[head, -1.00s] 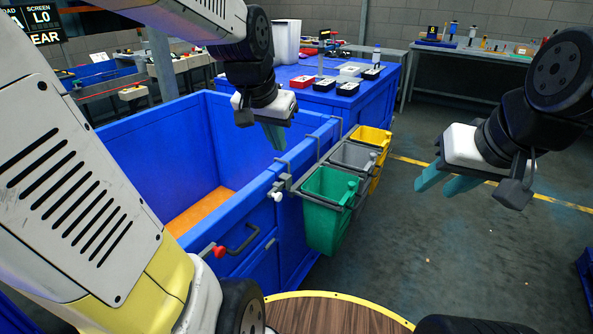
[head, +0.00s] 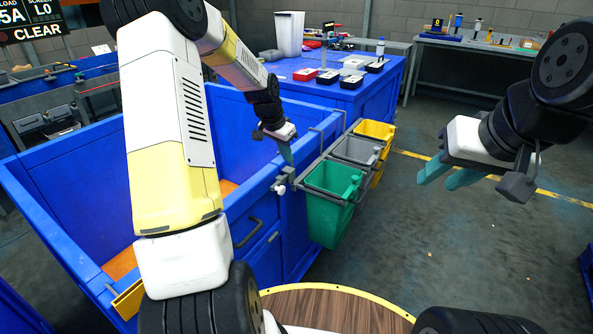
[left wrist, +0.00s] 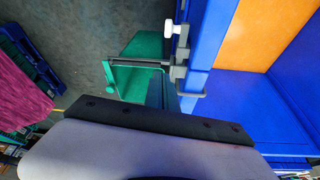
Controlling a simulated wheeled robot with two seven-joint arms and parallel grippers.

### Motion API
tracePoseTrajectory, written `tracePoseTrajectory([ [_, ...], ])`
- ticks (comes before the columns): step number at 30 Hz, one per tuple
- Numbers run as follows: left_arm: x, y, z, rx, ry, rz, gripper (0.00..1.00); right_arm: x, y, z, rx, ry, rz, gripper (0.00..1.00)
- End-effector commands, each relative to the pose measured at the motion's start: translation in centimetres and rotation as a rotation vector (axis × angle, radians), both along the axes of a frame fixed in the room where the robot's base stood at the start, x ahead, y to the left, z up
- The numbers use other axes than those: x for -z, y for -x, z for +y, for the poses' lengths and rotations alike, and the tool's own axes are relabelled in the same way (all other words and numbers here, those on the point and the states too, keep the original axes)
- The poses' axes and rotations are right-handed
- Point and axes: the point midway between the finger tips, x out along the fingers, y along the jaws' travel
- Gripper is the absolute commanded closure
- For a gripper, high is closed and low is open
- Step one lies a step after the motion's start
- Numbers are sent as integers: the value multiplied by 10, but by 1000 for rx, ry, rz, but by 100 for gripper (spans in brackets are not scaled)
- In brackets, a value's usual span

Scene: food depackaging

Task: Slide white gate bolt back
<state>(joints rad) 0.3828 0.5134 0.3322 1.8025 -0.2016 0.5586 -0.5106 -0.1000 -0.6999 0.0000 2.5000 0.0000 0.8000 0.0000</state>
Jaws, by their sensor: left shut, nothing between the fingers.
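The white gate bolt (head: 279,189) shows as a small white knob beside a grey bracket (head: 289,174) at the top corner of the blue crate. It also shows in the left wrist view as a white knob (left wrist: 171,28). My left gripper (head: 287,155) is shut and empty, just above and behind the bolt in the head view. I cannot tell whether its fingertips touch the bracket. My right gripper (head: 450,178) is open and empty over the floor at the right.
The blue crate (head: 262,197) has an orange floor and a dark handle (head: 249,233) on its gate. Green (head: 326,214), grey (head: 357,150) and yellow (head: 375,130) bins hang along its side. A blue table with trays stands behind.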

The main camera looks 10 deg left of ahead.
Motion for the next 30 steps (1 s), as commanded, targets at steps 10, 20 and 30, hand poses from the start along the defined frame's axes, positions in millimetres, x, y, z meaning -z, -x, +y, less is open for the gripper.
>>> tracePoseTrajectory([
  [10, 1, -1, 0, 1, 1, 0, 100, 0, 0, 0, 0, 0, 0, 64],
  [20, 44, -13, -9, 3, 2, 5, 100, 0, 0, 0, 0, 0, 0, 64],
  [30, 97, -19, -9, -3, -1, 2, 100, 0, 0, 0, 0, 0, 0, 64],
])
